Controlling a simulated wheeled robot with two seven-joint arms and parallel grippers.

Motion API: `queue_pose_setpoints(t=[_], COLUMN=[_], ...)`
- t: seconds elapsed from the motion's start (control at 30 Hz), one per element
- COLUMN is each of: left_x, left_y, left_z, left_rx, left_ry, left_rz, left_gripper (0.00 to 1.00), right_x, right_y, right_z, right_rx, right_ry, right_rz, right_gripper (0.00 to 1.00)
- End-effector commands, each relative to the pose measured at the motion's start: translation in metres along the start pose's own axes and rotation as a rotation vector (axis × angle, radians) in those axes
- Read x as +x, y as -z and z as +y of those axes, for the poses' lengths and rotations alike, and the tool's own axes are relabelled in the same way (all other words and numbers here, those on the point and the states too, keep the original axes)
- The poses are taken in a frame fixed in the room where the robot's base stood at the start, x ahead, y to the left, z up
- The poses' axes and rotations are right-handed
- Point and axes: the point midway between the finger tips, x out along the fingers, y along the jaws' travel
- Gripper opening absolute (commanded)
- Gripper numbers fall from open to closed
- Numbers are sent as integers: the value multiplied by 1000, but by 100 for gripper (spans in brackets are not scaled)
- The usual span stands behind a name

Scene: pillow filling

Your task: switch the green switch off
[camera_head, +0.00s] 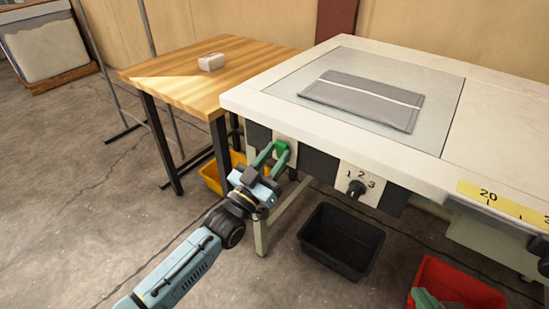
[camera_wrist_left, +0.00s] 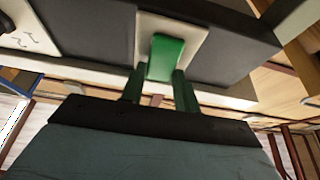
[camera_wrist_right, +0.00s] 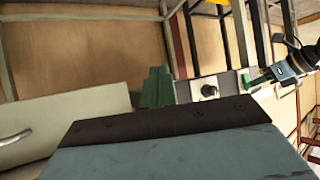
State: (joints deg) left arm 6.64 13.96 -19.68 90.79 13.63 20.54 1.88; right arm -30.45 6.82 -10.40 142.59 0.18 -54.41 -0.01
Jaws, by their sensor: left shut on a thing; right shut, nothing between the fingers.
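The green switch (camera_head: 281,148) sits on a pale plate on the front of the white-topped table, near its left corner. My left gripper (camera_head: 269,156) reaches up to it from below and is shut on it. In the left wrist view the green switch (camera_wrist_left: 167,52) stands between and just beyond the two green fingers (camera_wrist_left: 158,88). In the right wrist view, my right gripper (camera_wrist_right: 157,86) has its fingers together with nothing between them, away from the switch.
A rotary dial (camera_head: 356,188) marked 1, 2, 3 is right of the switch. A grey cushion cover (camera_head: 363,99) lies on the table. Below are a black bin (camera_head: 341,243), a red bin (camera_head: 458,282) and a yellow bin (camera_head: 211,176). A wooden table (camera_head: 190,75) stands to the left.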

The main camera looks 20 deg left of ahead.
Motion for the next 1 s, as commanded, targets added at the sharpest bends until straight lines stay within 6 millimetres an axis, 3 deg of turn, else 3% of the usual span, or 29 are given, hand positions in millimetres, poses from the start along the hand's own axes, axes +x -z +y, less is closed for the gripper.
queue_pose_setpoints(t=[0.17, 0.2, 0.37, 0.73, 1.0], left_x=[0, 0, 0, -5, -44], left_y=[0, 0, 0, 0, 0], left_z=[0, 0, 0, 0, 0], left_rx=[0, 0, 0, 0, 0], left_ry=[0, 0, 0, 0, 0], left_rz=[0, 0, 0, -2, -6], left_gripper=[8, 33, 53, 53, 53], right_x=[0, 0, 0, -1, -15], right_y=[0, 0, 0, -2, -44], right_z=[0, 0, 0, 0, 9], right_rx=[0, 0, 0, 0, 6], right_ry=[0, 0, 0, -1, -23], right_rz=[-1, -2, -2, -16, -262], right_gripper=[0, 0, 0, 0, 0])
